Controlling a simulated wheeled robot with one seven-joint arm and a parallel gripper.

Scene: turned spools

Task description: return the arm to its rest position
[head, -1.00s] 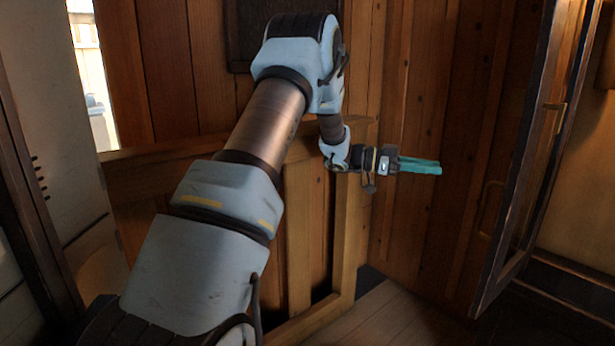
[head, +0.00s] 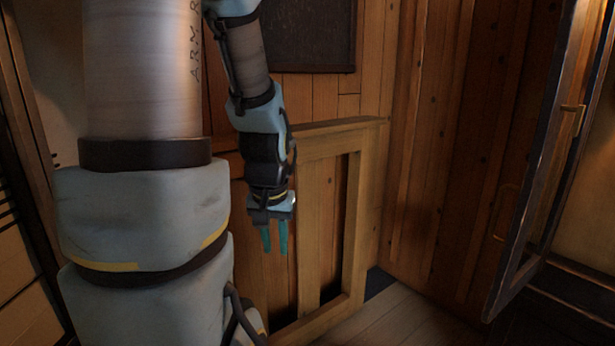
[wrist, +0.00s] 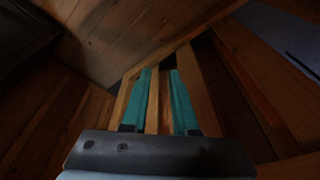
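My gripper (head: 274,238) hangs from my arm in the middle of the head view, its two teal fingers pointing down. A narrow gap shows between the fingers, and nothing is held in it. In the wrist view the gripper (wrist: 162,95) also shows its fingers apart, with wooden framing visible between them. In the head view the gripper is in front of the wooden frame (head: 323,240); whether it touches the frame cannot be told. My arm's upper links fill the left of the head view.
A dark-framed open door or window panel (head: 527,200) stands at the right. A plank wall (head: 440,150) closes the back. A dark panel (head: 308,35) hangs above the frame. Bare floorboards (head: 395,318) lie at the lower right.

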